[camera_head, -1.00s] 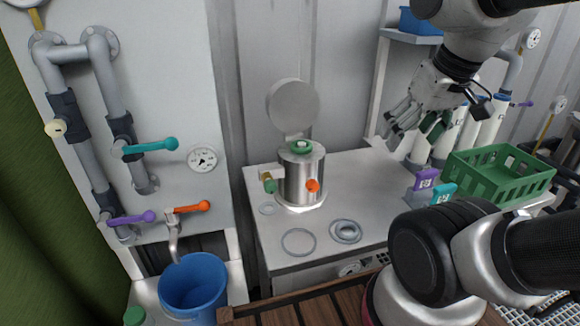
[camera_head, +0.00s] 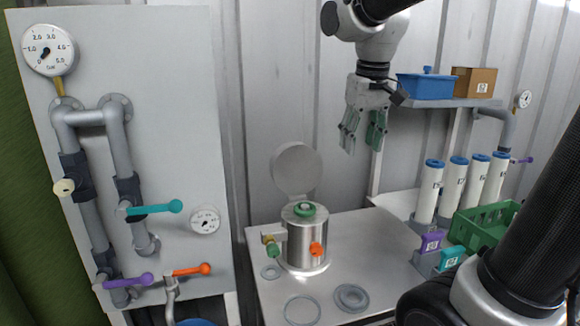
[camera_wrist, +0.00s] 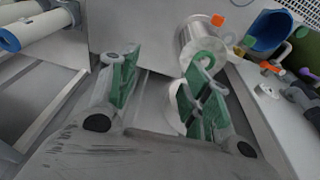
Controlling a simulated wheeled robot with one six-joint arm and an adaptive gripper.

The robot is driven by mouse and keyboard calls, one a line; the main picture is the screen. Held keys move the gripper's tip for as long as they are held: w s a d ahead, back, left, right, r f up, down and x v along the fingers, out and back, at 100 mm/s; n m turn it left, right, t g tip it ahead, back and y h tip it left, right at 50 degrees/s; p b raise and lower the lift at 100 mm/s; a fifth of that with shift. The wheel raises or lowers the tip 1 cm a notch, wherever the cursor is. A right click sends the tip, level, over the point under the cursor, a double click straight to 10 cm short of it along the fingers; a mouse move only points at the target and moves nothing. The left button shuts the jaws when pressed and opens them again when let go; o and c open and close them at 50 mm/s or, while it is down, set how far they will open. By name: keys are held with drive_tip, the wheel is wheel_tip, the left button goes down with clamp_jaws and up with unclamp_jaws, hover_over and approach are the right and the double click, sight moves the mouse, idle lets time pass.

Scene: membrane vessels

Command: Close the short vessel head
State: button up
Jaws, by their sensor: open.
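The short vessel (camera_head: 300,246) is a steel cylinder on the bench, with a green ring (camera_head: 304,210) on its top. Its round grey head (camera_head: 298,168) stands raised and open behind the body, tilted up. An orange knob (camera_head: 317,249) and a green-tipped side fitting (camera_head: 272,250) are on the body. My gripper (camera_head: 358,148) is open and empty, fingers pointing down, above and to the right of the vessel, clear of the head. In the wrist view the vessel (camera_wrist: 200,36) lies beyond the green-padded fingers (camera_wrist: 160,80); the right finger partly covers it.
Flat grey rings (camera_head: 352,298) lie on the bench in front of the vessel. White tubes (camera_head: 428,190), purple and teal tagged blocks and a green crate (camera_head: 482,228) stand to the right. A shelf with a blue bin (camera_head: 426,86) is behind. A piped valve panel (camera_head: 190,120) is at left.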

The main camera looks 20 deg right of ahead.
drive_tip(key=w+a+g, duration=0.1)
drive_tip(key=w+a, duration=0.4)
drive_tip(key=w, duration=0.4)
drive_tip(key=g+h, duration=0.1)
drive_tip(key=h, duration=0.1)
approach(289, 157)
drive_tip(key=w+d+f, duration=0.2)
drive_tip(key=w+f, duration=0.2)
drive_tip(key=w, duration=0.1)
drive_tip(key=shift+x, duration=3.8)
drive_tip(key=shift+s+a, duration=0.15)
drive_tip(key=shift+s, duration=0.05)
drive_tip(key=shift+c, duration=0.5)
clamp_jaws()
